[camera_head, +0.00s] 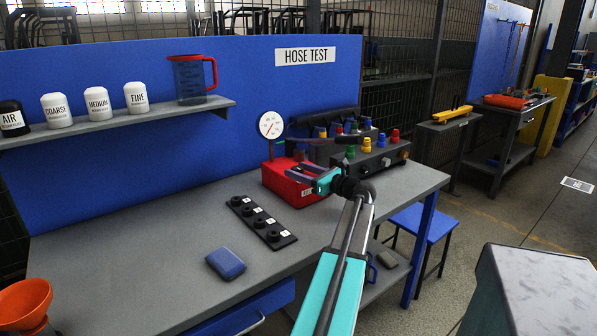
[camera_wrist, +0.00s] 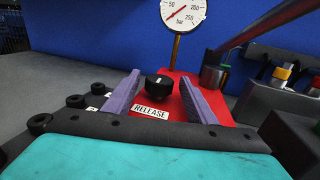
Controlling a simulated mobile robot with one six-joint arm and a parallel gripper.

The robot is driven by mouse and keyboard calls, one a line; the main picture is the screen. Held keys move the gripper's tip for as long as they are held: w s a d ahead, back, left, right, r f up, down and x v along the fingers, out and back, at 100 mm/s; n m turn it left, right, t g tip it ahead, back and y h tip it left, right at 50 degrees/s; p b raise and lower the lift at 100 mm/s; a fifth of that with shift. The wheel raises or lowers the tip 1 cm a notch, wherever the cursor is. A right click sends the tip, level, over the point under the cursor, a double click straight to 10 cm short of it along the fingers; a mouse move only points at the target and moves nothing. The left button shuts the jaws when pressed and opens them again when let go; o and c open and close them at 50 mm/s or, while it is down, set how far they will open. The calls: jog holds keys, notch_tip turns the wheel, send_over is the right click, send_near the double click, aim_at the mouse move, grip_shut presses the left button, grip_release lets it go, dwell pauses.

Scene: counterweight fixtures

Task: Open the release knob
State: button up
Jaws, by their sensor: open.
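The release knob (camera_wrist: 158,81) is a small black round knob on top of a red box (camera_wrist: 188,106). A white label reading RELEASE (camera_wrist: 151,112) sits on the box in front of it. My gripper (camera_wrist: 162,90) is open, with one purple finger on each side of the knob. The fingers look apart from the knob, with nothing held; their exact height over it is hard to tell. In the head view my gripper (camera_head: 305,173) is over the red box (camera_head: 290,182), and the knob cannot be made out there.
A pressure gauge (camera_head: 271,125) stands behind the red box, with a metal lever (camera_wrist: 262,36) to its right. A grey block with coloured fittings (camera_head: 372,158) is right of it. A black strip with several ports (camera_head: 262,222) and a blue pad (camera_head: 226,263) lie on the bench.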

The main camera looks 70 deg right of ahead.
jog(key=b+v, duration=0.1)
jog(key=v, duration=1.2)
jog(key=shift+s, duration=0.1)
